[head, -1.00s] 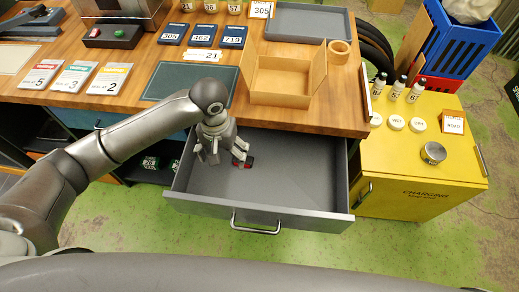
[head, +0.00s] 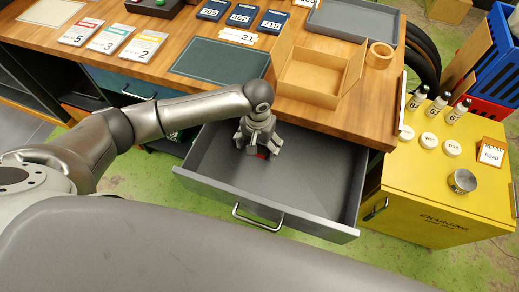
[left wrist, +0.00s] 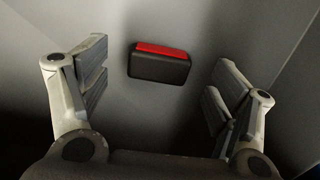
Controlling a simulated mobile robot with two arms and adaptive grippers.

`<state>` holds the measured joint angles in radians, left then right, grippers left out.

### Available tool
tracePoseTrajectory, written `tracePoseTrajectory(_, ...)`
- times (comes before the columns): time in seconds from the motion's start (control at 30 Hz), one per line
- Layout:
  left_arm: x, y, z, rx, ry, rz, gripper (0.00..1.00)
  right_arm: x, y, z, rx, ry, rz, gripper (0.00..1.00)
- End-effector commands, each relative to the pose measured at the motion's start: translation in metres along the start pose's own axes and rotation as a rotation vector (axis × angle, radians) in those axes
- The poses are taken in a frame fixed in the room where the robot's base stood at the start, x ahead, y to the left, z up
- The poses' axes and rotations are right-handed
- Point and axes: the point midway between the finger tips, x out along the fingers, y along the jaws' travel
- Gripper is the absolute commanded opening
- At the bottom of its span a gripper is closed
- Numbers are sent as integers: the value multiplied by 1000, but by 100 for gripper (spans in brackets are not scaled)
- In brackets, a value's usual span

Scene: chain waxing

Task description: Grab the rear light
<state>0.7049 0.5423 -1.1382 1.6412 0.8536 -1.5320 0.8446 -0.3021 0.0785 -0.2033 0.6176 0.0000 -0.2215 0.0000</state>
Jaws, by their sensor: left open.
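The rear light (left wrist: 160,64) is a small black block with a red top strip. In the left wrist view it lies on the grey drawer floor, between and a little beyond my open fingers, apart from both. In the head view the rear light (head: 263,152) shows only as a bit of red beneath my left gripper (head: 256,148). My left gripper (left wrist: 155,90) is open and empty, pointing down into the open drawer (head: 310,178). My right gripper is in neither view.
The drawer's front panel and handle (head: 258,218) face me, and its walls surround the gripper. The wooden worktop (head: 180,40) overhangs the back, with an open wooden box (head: 315,80) above. A yellow cabinet (head: 440,190) stands at the right. The drawer floor is otherwise clear.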

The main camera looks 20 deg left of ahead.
Motion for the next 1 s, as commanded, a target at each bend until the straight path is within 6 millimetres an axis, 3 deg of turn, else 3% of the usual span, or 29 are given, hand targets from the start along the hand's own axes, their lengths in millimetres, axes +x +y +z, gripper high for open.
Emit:
tracePoseTrajectory(0.13,19,0,-1,0,0,0,83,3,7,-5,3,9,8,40)
tracePoseTrajectory(0.43,23,0,0,1,1,0,83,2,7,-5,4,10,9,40)
tracePoseTrajectory(0.8,23,0,0,1,1,0,35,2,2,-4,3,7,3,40)
tracePoseTrajectory(1.0,22,0,0,0,1,0,34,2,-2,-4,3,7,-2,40)
